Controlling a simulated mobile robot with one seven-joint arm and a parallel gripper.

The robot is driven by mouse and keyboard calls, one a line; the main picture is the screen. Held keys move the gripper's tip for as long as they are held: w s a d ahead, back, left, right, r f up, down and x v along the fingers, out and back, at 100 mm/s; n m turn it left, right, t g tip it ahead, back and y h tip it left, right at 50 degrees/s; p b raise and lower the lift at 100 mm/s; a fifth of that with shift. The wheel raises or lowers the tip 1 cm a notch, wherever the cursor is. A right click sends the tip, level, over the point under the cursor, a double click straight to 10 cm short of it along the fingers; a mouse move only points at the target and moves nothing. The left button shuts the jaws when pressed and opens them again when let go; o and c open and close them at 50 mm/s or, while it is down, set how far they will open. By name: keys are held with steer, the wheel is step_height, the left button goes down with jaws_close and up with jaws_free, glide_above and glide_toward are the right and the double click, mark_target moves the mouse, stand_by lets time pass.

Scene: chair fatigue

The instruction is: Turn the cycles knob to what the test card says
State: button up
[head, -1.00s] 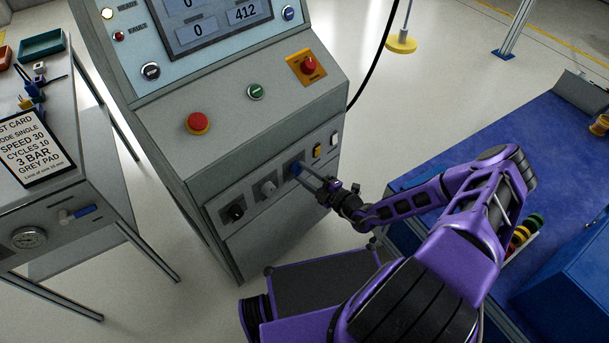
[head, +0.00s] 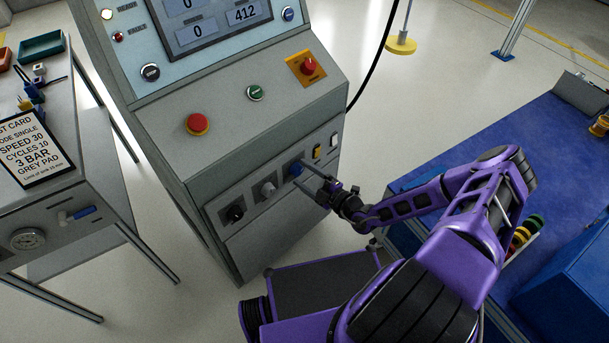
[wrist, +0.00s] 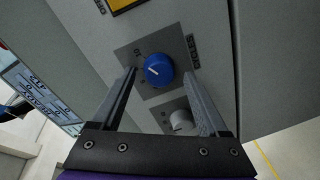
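The blue cycles knob (head: 295,169) sits on the lower front panel of the grey console, right of a grey knob (head: 268,188) and a black knob (head: 235,212). In the wrist view the blue knob (wrist: 158,69) shows a white pointer line toward its upper left, near a "10" mark on its dark plate. My gripper (head: 308,178) is open in front of it, with its fingers (wrist: 163,80) spread to either side and apart from the knob. The test card (head: 33,148) on the left table reads speed 30, cycles 10, 3 bar, grey pad.
A red stop button (head: 198,123), a green button (head: 255,92) and a red switch on a yellow plate (head: 307,66) are on the sloped panel. A blue-topped bench (head: 500,150) stands at right.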

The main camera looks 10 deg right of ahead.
steer(key=p+v, duration=0.1)
steer(key=v, duration=1.6)
steer(key=shift+s, duration=0.25)
